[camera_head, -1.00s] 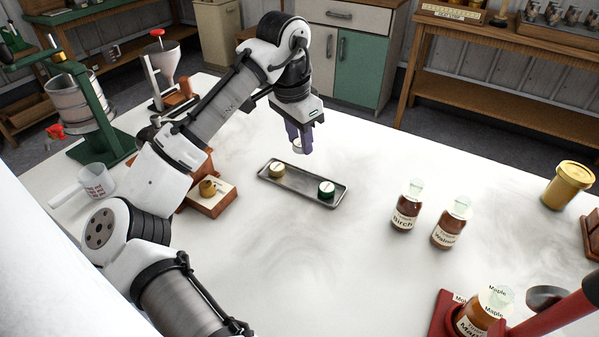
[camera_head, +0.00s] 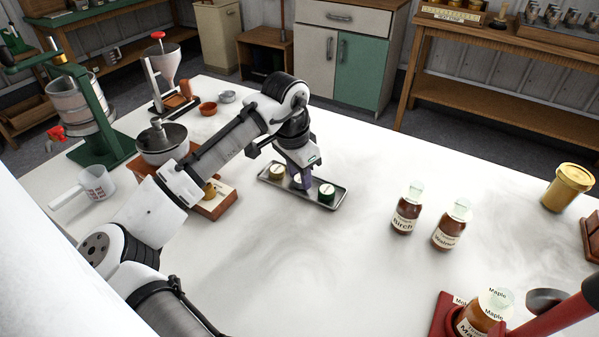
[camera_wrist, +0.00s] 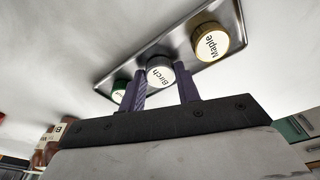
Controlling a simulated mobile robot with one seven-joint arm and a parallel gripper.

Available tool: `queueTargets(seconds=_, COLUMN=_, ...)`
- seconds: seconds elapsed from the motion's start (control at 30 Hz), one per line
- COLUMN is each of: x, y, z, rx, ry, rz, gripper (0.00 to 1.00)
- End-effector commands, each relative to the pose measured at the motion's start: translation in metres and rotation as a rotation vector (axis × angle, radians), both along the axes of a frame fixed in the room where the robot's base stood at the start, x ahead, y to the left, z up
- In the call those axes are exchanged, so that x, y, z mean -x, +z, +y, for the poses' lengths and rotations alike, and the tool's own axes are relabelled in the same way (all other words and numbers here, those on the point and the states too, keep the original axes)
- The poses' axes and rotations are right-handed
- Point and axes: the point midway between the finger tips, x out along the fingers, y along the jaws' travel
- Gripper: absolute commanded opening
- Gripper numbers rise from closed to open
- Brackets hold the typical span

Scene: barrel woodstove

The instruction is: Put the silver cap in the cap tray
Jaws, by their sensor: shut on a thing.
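The silver cap (camera_wrist: 159,73), labelled "Birch", is between the fingers of my gripper (camera_wrist: 163,90) in the wrist view. My gripper (camera_head: 301,182) is shut on it in the head view, over the middle of the cap tray (camera_head: 330,204). The grey metal tray also shows in the wrist view (camera_wrist: 133,73). The silver cap is between a gold cap (camera_head: 277,171) labelled "Maple" and a green cap (camera_head: 326,192) in the tray. I cannot tell whether the silver cap touches the tray floor.
Two labelled bottles, Birch (camera_head: 407,208) and another (camera_head: 451,225), stand right of the tray. A Maple bottle (camera_head: 484,312) sits in a red press at the front right. A wooden block (camera_head: 215,203) stands left of the tray. The table between is clear.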

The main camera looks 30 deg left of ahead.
Motion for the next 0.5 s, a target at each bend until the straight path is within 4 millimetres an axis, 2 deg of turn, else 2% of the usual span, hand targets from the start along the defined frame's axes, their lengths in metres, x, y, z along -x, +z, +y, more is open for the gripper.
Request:
queueTargets(seconds=0.03, x=0.0, y=-0.0024, z=-0.0004, rx=0.002, ry=-0.001, rz=0.001, gripper=0.12)
queueTargets(seconds=0.07, x=0.0, y=-0.0024, z=-0.0004, rx=0.001, ry=-0.001, rz=0.0, gripper=0.34)
queueTargets(seconds=0.2, x=0.0, y=-0.0017, z=-0.0002, rx=0.001, ry=-0.001, rz=0.0, gripper=0.52)
queueTargets(seconds=0.5, x=0.0, y=-0.001, z=0.0, rx=0.0, ry=0.0, rz=0.0, gripper=0.54)
